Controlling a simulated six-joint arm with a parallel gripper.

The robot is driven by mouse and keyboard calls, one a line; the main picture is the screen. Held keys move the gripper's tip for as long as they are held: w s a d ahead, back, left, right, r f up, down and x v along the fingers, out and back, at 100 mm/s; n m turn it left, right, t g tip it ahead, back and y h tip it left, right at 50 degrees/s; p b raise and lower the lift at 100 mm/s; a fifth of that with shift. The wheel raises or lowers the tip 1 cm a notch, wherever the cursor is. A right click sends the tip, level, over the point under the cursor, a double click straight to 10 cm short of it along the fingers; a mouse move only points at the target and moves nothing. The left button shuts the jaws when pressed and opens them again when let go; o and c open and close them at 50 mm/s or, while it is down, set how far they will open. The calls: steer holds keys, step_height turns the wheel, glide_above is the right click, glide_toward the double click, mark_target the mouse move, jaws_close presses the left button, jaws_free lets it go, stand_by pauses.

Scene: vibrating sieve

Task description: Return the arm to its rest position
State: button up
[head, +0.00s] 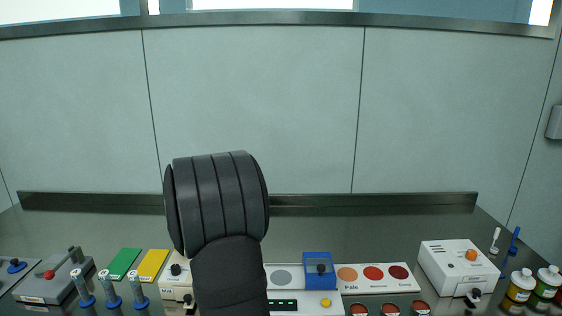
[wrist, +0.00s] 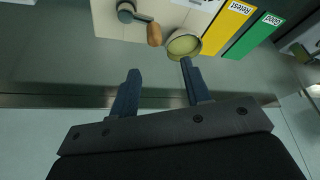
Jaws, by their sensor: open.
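My gripper (wrist: 158,76) shows in the wrist view with its two dark fingers spread apart and nothing between them. It is above the front edge of the grey bench (wrist: 60,60). A round dish with olive-yellow contents (wrist: 184,46) is just beyond the right fingertip; I cannot tell whether they touch. In the head view my dark arm rises at the centre left, and the gripper itself cannot be made out there.
A yellow "Retest" card (wrist: 227,28) and a green "Good" card (wrist: 252,36) lie near the dish. A wooden handle (wrist: 155,35) is beside it. In the head view, a white box with an orange knob (head: 458,266) and bottles (head: 520,286) stand right. The rear bench is clear.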

steer(key=shift+f, duration=3.45)
steer(key=c, duration=0.8)
steer(key=shift+w+d, duration=0.35)
steer(key=shift+w, duration=0.55)
